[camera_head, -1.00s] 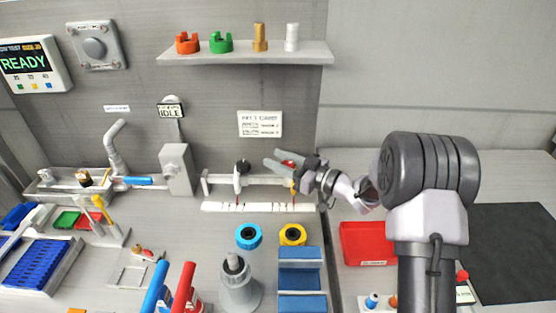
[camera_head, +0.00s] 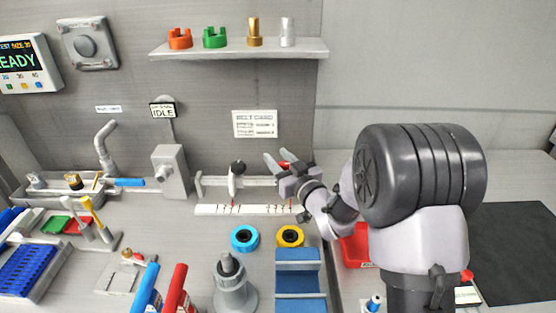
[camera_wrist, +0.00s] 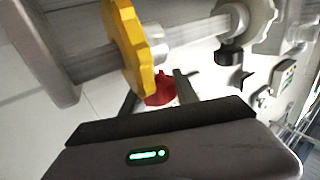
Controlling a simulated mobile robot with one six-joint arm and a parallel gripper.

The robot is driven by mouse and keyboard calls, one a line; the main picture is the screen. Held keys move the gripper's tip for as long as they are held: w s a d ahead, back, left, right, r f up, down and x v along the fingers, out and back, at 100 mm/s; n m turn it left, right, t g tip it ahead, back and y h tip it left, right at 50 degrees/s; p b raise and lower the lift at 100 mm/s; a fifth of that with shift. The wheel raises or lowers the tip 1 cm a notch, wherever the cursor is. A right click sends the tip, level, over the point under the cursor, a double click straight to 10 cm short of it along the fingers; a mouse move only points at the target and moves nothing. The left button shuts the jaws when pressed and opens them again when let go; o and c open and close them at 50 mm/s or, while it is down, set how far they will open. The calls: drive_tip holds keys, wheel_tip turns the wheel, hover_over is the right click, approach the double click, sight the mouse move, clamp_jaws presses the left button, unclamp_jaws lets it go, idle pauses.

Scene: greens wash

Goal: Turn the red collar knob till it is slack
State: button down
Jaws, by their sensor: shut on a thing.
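The red collar knob (camera_wrist: 160,88) sits just below a toothed yellow disc (camera_wrist: 127,45) on a grey shaft in the wrist view. My gripper (camera_wrist: 158,95) has its two dark fingers on either side of the knob and is shut on it. In the head view, my gripper (camera_head: 280,163) is at the right end of the rail on the back of the bench, with a bit of the red knob (camera_head: 285,165) showing between its fingers. The wrist hides most of the yellow disc there. I cannot tell whether the collar is tight or slack.
A pale scale strip (camera_head: 240,210) lies in front of the rail. A blue ring (camera_head: 244,247) and a yellow ring (camera_head: 278,240) lie nearer. A blue rack (camera_head: 298,262) stands below them. A red bin (camera_head: 356,251) is partly behind my arm. A shelf (camera_head: 240,52) hangs above.

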drive_tip(key=shift+r, duration=0.1)
drive_tip(key=c, duration=0.9)
unclamp_jaws()
drive_tip(key=shift+w, duration=0.1)
drive_tip(key=p+v, duration=0.2)
drive_tip(key=v, duration=1.5)
drive_tip(key=shift+s+p, duration=0.2)
drive_tip(key=shift+p, duration=0.1)
